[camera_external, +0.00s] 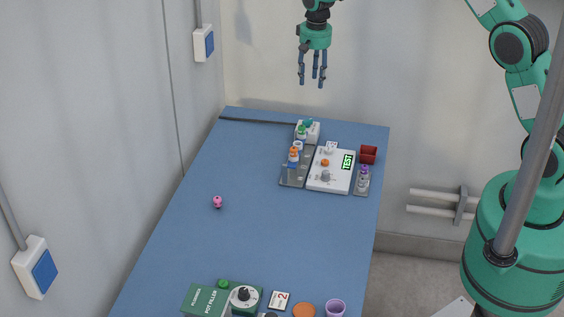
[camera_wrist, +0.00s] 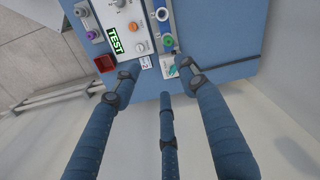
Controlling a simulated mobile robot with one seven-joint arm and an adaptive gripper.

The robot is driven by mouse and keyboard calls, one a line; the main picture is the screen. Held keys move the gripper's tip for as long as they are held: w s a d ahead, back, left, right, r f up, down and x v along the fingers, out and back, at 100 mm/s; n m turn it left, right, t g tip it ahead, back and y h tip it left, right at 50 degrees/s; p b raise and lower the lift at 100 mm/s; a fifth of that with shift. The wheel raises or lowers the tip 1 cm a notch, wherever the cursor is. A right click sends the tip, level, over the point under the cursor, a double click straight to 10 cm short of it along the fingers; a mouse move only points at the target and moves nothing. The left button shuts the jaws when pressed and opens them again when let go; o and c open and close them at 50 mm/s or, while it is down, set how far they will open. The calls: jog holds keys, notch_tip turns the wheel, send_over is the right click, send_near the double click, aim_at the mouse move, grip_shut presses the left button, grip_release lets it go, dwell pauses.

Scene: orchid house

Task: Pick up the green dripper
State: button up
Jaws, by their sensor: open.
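A small green dripper-like piece (camera_external: 308,122) shows at the white block (camera_external: 314,136) at the far end of the blue table. In the wrist view, a green piece (camera_wrist: 172,70) lies on the white block, close to the fingertips. Another green-topped item (camera_external: 301,132) stands just in front in the external view; I cannot tell for certain which is the dripper. My gripper (camera_external: 312,83) hangs above and behind the table's far end, fingers down, open and empty. In the wrist view, its three spread fingers (camera_wrist: 158,76) reach toward the block without visibly touching it.
A grey rack (camera_external: 292,180) holds an orange-topped bottle. Beside it are a white test device (camera_external: 326,183), a red bin (camera_external: 368,154) and a purple-topped bottle (camera_external: 363,176). A pink item (camera_external: 217,202) stands alone mid-table. A green pot filler box (camera_external: 205,300) sits nearest the camera.

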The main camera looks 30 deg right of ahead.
jog(key=p, duration=0.1)
send_over(302, 126)
notch_tip(302, 126, down, 6)
jog(key=f, duration=0.1)
jog(key=shift+s+a+r+g, duration=0.1)
jog(key=shift+r+g, duration=0.15)
jog(key=shift+g, duration=0.05)
jog(key=shift+f+p, duration=0.55)
jog(key=shift+f, duration=3.7)
jog(key=shift+f, duration=0.1)
jog(key=shift+f+p, duration=0.6)
jog(key=shift+f, duration=1.9)
jog(key=c, duration=0.9)
